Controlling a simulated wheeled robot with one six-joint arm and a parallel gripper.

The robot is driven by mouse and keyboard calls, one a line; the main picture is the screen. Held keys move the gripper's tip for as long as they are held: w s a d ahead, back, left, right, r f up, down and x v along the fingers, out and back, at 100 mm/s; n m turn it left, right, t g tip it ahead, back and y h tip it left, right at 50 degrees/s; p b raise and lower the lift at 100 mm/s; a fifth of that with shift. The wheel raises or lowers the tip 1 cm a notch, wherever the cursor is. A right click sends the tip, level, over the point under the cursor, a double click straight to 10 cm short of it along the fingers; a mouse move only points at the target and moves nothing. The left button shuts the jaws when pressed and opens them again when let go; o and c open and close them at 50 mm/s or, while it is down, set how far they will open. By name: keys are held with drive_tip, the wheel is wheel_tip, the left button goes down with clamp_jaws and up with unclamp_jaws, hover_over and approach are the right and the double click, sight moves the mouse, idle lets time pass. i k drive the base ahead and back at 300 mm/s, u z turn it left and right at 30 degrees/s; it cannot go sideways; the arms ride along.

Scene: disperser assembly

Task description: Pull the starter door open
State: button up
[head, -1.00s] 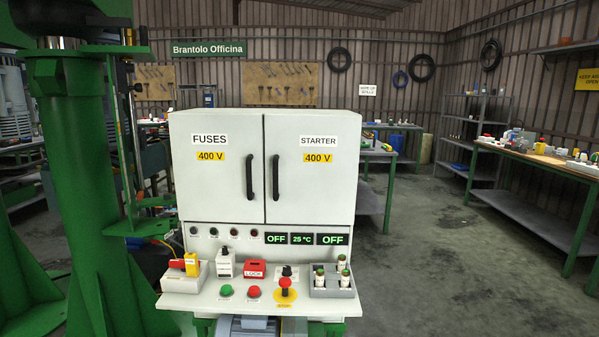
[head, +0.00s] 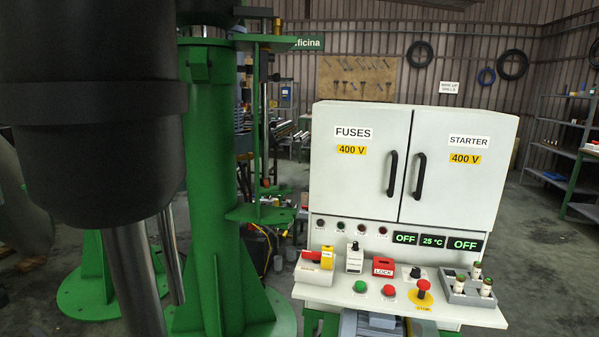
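The white cabinet stands right of centre in the head view with two closed doors. The starter door (head: 462,188) is the right one, labelled "STARTER" and "400 V". Its black vertical handle (head: 419,177) is near the door's left edge. The fuses door (head: 362,188) is on the left, with its own black handle (head: 392,174) beside the centre seam. My gripper is not in view.
A control shelf (head: 329,292) juts out below the doors, with buttons, a red lock block (head: 384,267), a red stop knob (head: 423,288) and a tray of fuses (head: 461,293). A green column (head: 211,180) and large dark cylinder (head: 95,110) fill the left. Floor is clear at right.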

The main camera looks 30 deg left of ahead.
sight(457, 167)
drive_tip(key=u, duration=0.5)
drive_tip(key=i, duration=1)
drive_tip(key=z, duration=0.05)
